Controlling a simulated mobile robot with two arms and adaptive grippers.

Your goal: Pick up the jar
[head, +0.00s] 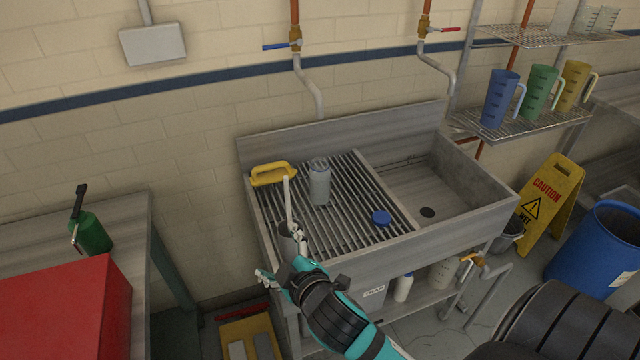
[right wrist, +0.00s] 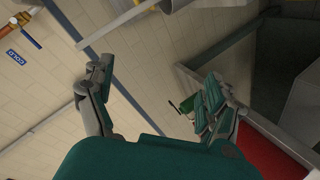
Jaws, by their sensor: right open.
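A grey, see-through jar (head: 319,184) stands upright on the slatted drainboard (head: 345,232) of the sink, towards its back. The jar cannot be made out in the right wrist view. My left gripper is not in view.
The sink basin (head: 425,190) is right. A red box (head: 65,310) and green can (head: 92,235) stand on the left bench. A caution sign (head: 550,205) stands right.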

